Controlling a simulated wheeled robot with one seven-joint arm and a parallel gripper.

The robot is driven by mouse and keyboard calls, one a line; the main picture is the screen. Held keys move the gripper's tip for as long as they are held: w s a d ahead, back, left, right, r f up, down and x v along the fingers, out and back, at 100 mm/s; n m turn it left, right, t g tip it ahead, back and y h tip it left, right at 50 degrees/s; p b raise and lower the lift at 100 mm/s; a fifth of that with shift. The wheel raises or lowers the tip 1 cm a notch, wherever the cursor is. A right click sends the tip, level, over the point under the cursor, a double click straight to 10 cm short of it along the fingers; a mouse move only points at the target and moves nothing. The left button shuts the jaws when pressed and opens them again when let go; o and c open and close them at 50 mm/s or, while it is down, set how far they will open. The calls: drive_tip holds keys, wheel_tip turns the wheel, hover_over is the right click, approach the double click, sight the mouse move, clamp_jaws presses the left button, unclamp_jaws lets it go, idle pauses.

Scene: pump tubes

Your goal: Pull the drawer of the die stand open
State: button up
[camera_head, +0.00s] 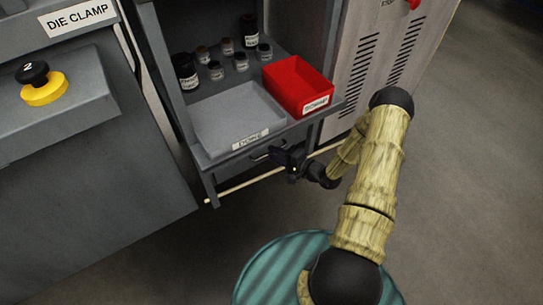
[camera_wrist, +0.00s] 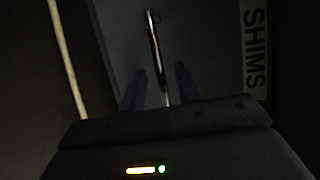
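The grey die stand (camera_head: 205,168) is left of my arm in the head view, with the drawer (camera_head: 232,172) under its lower shelf. The drawer looks shut, though my gripper covers part of its front. My gripper (camera_head: 276,154) is at the drawer front. In the dark wrist view, the drawer's shiny bar handle (camera_wrist: 154,42) runs between the two fingers of my gripper (camera_wrist: 160,84). The fingers stand apart, one on each side of the bar, with gaps visible. Whether the handle is fully within their depth is hard to tell.
A SHIMS label (camera_wrist: 256,48) is beside the handle. A pale rod (camera_head: 240,184) runs low across the stand. The floor in front is clear.

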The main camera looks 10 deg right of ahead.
drive_tip(key=shift+b+x, duration=0.35)
drive_tip(key=shift+x, duration=0.9)
drive_tip(key=shift+s, duration=0.1)
clamp_jaws()
drive_tip(key=shift+s, duration=0.15)
